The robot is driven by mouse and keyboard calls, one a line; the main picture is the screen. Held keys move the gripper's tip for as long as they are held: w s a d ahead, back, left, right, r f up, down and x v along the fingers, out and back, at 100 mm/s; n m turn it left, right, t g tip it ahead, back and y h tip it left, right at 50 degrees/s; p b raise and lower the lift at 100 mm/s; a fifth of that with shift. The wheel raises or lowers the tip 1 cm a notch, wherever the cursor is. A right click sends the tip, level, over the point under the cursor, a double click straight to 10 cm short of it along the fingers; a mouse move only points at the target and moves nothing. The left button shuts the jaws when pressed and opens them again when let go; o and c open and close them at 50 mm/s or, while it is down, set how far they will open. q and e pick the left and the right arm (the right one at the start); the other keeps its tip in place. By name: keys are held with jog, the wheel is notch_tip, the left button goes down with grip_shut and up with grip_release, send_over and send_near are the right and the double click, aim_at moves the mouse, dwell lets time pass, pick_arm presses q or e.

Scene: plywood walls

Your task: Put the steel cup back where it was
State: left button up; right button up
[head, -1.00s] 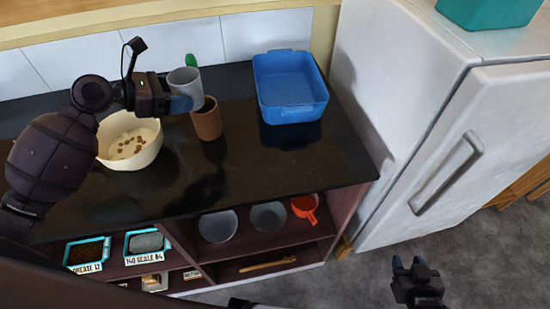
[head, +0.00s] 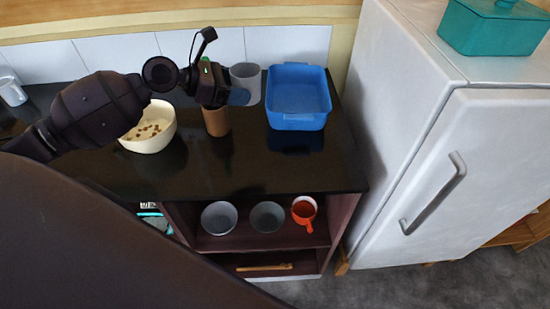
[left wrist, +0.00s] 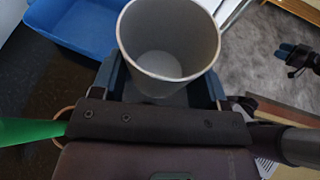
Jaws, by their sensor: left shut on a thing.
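The steel cup (head: 246,80) is plain grey and upright. My left gripper (head: 238,97) is shut on it above the black counter, between the brown cup and the blue bin. In the left wrist view the steel cup (left wrist: 168,45) shows its open mouth and is empty, with the left gripper's fingers (left wrist: 160,88) on either side. Whether its base touches the counter is hidden. My right gripper (left wrist: 288,52) shows small at the right of the left wrist view, its blue fingertips apart; it is out of the head view.
A blue bin (head: 298,122) stands right of the cup. A green thing (left wrist: 30,130) is close by the left gripper.

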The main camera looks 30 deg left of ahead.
pick_arm(q)
jog(key=shift+w+d+r, duration=0.1)
jog(key=shift+d+r, duration=0.05)
jog(key=shift+d, duration=0.3)
jog(key=shift+d+f, duration=0.1)
jog(key=shift+f, duration=0.15)
jog(key=b, duration=0.3)
send_over(249, 157)
notch_tip(249, 157, down, 15)
jog(key=shift+w+f, duration=0.1)
jog(key=shift+f, duration=0.1)
notch_tip(249, 157, down, 3)
jog(key=shift+f, duration=0.55)
pick_arm(e)
jog(key=shift+s+d+f, duration=0.15)
jog(key=shift+d+f, duration=0.1)
jog(key=shift+f, duration=0.35)
jog(key=shift+s+d+f, duration=0.2)
jog(key=shift+f, duration=0.35)
jog(key=shift+s+d+f, duration=0.15)
jog(key=shift+d+f, duration=0.1)
jog(key=shift+f, duration=0.35)
pick_arm(q)
jog(key=shift+f, duration=0.1)
